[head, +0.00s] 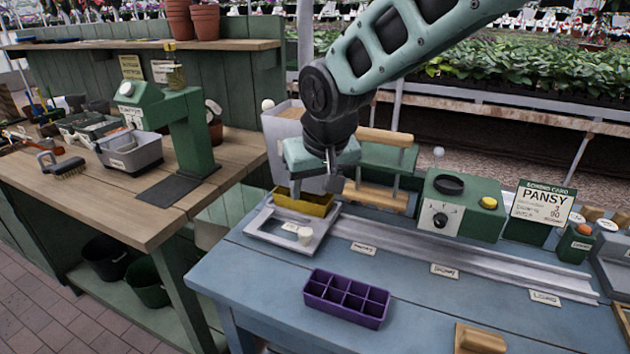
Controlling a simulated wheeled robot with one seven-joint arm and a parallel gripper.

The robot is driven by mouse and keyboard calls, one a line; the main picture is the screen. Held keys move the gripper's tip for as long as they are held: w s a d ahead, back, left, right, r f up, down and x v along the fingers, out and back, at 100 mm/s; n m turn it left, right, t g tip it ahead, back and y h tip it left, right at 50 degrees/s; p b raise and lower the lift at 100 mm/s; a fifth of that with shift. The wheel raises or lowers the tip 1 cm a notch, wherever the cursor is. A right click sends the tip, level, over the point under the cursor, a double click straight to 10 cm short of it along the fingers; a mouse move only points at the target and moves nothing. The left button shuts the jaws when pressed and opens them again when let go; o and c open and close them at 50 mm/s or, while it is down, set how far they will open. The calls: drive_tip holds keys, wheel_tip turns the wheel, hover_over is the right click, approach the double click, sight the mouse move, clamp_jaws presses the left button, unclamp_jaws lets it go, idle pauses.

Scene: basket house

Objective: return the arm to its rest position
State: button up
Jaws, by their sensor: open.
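My arm reaches in from the upper right of the head view, bent at a dark wrist joint. My gripper (334,182) hangs down from it over the back left of the blue bench, near a green hopper station. It is open, and I see nothing held in it. A yellow tray (304,203) sits just below and left of the gripper, on a grey sliding carriage (262,227). I cannot tell the exact gap between fingers and tray.
A purple celled tray (346,298) lies at the front of the blue bench (420,300). A metal rail (450,262) runs right from the carriage. A green control box (460,205) and a PANSY card (541,203) stand behind it. A wooden block (480,340) lies front right.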

drive_tip(key=shift+s+d+r, duration=0.1)
drive_tip(key=shift+s+r, duration=0.2)
drive_tip(key=shift+r, duration=0.35)
drive_tip(key=s+d+f+n+g, duration=0.1)
drive_tip(key=s+d, duration=0.5)
drive_tip(key=s, duration=0.3)
drive_tip(key=s+d+f+g+h+p, duration=0.1)
drive_tip(key=s+d, duration=0.4)
drive_tip(key=s, duration=0.4)
drive_tip(key=s+d+n+g+p, duration=0.1)
drive_tip(key=s+d+g, duration=0.1)
drive_tip(key=s+d, duration=0.4)
drive_tip(key=s, duration=0.3)
drive_tip(key=shift+d+f+n, duration=0.3)
drive_tip(key=shift+d+f, duration=0.05)
drive_tip(key=shift+f, duration=0.05)
drive_tip(key=shift+w, duration=0.1)
